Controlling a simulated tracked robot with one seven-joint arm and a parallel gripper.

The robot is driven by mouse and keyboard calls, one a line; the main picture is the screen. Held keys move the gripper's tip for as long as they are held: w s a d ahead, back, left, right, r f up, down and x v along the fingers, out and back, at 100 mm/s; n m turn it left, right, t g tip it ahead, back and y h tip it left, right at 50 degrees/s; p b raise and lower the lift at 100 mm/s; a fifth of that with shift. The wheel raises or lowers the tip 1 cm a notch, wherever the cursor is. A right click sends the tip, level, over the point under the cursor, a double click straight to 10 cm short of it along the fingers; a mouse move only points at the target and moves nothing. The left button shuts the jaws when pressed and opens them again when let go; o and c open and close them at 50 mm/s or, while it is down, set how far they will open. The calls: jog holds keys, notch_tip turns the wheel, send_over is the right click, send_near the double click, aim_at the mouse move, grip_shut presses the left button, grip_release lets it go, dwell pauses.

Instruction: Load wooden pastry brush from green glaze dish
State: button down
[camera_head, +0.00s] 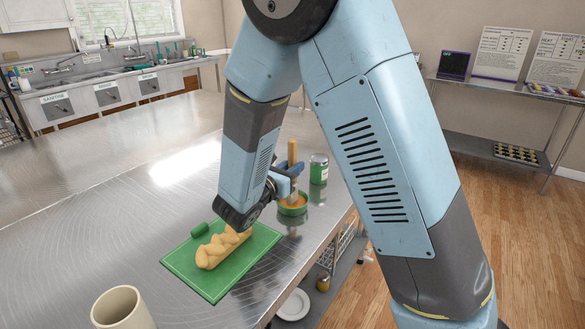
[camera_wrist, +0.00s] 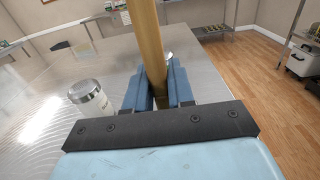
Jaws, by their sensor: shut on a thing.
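The wooden pastry brush (camera_head: 292,159) stands upright over the green glaze dish (camera_head: 293,210) in the head view. My gripper (camera_head: 290,171) is shut on its handle, which also shows between the blue fingers in the wrist view (camera_wrist: 149,45). The brush's lower end reaches down to the dish, which holds an orange-brown glaze. I cannot tell how deep the bristles sit in it. A braided loaf (camera_head: 222,247) lies on a green board (camera_head: 205,287), left of and nearer than the dish.
A beige cup (camera_head: 121,307) stands at the front left. The metal table (camera_head: 90,200) is clear at left. Its right edge is near the dish.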

aim_at(290, 149)
dwell(0.4)
jog(key=shift+r, duration=3)
